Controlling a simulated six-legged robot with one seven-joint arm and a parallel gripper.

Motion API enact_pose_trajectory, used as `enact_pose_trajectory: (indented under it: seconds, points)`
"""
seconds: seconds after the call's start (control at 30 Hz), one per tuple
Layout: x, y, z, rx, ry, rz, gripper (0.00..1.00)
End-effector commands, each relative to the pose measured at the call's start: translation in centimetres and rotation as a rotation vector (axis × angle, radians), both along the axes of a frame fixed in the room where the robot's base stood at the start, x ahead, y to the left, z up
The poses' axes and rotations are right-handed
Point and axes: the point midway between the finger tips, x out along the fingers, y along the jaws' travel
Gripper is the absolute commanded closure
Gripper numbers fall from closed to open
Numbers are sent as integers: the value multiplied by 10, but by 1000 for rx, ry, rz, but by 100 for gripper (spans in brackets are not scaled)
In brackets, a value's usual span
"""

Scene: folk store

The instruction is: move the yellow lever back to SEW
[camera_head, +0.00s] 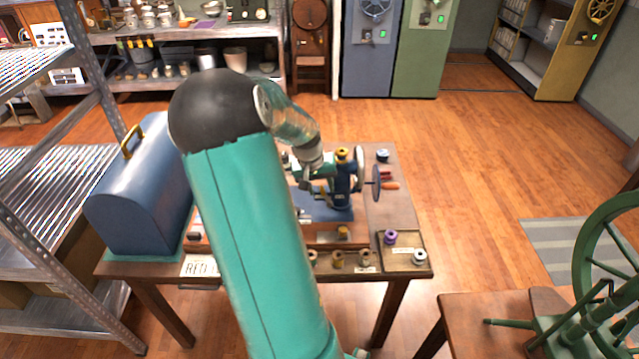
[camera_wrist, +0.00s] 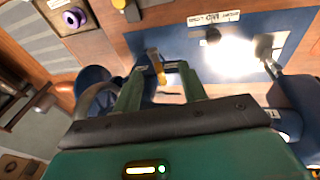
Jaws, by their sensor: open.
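The sewing machine (camera_head: 340,195), dark blue with a handwheel at its right, stands on a wooden base on the table, partly hidden behind my arm in the head view. In the wrist view the small yellow-orange lever (camera_wrist: 156,66) shows between the tips of my gripper (camera_wrist: 160,76). The two fingers stand apart, one on each side of the lever. I cannot tell whether either finger touches it. No SEW mark can be read in either view.
A blue case (camera_head: 140,195) stands at the table's left. A small tray (camera_head: 404,262) with spools lies at the front right, and several spools line the front edge. A metal shelf (camera_head: 95,120) is at left and a green spinning wheel (camera_head: 610,250) at right.

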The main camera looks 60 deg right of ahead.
Motion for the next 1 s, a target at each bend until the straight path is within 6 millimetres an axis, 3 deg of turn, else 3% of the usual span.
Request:
enact_pose_trajectory:
  seconds: [0.5,1.0]
  points:
    - [-1,-1,-6,0,0,0,58]
    - [-15,-9,-2,0,0,-2,58]
